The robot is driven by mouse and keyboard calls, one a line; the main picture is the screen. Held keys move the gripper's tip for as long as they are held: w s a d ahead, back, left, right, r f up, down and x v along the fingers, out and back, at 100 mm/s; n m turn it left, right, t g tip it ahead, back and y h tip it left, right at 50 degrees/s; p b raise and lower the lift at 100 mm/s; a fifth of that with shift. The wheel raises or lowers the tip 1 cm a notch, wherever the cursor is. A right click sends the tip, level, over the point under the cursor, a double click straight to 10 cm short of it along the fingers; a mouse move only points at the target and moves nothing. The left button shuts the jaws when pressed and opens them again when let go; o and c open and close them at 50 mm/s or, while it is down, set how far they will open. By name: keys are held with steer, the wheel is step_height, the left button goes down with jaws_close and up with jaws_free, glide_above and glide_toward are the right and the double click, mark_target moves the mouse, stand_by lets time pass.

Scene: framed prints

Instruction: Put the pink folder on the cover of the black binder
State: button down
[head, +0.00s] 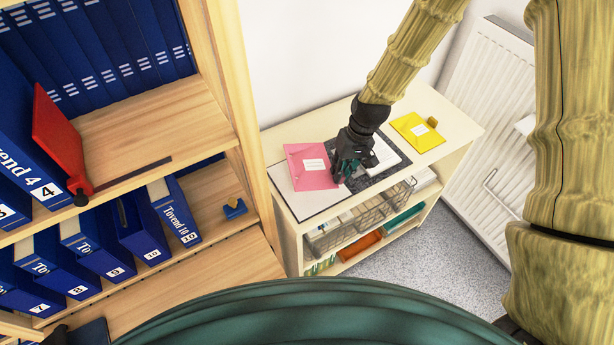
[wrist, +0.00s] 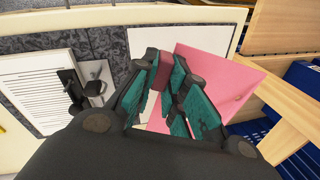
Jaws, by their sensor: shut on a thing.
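The pink folder (head: 312,180) with a white label is at the left part of the low cabinet's top. My gripper (head: 343,170) is shut on its right edge. In the wrist view the pink folder (wrist: 222,78) runs out from between my teal fingers (wrist: 170,68). The black binder (head: 393,170) lies open, with a speckled dark surface, white sheets and a metal clip that shows in the wrist view (wrist: 95,85). A white panel (head: 308,204) with a dark edge, apparently its opened cover, lies under the folder. I cannot tell whether the folder touches it.
A yellow folder (head: 409,128) lies at the right of the cabinet top (head: 455,118). Wire baskets (head: 362,213) and other folders fill the shelves below. A tall wooden shelf (head: 222,80) with blue binders stands close on the left. A white radiator (head: 488,100) is at the right.

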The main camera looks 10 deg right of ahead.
steer(key=shift+w+a+r+n+b, duration=0.1)
steer(key=shift+w+a+n+b, duration=0.15)
steer(key=shift+n+b, duration=0.2)
steer(key=shift+w+a+r+n+h+b, duration=0.15)
steer(key=shift+r+n+h+b, duration=0.15)
steer(key=shift+r+b, duration=0.2)
steer(key=shift+w+a+r+n+h+b, duration=0.1)
steer(key=shift+r+n+h+b, duration=0.2)
steer(key=shift+r+b, duration=0.15)
steer(key=shift+w+f+n+h+b, duration=0.25)
steer(key=shift+w+f+n, duration=0.15)
steer(key=shift+f, duration=0.25)
steer(key=shift+w+f+n+h+b, duration=0.1)
steer(key=shift+w+f+n+h, duration=0.15)
steer(key=shift+w+f, duration=0.3)
steer(key=shift+s+f+p, duration=0.15)
steer(key=shift+f+p, duration=0.6)
steer(key=shift+f, duration=2.25)
steer(key=shift+f, duration=0.15)
steer(key=c, duration=1.5)
jaws_free()
steer(key=shift+o, duration=0.2)
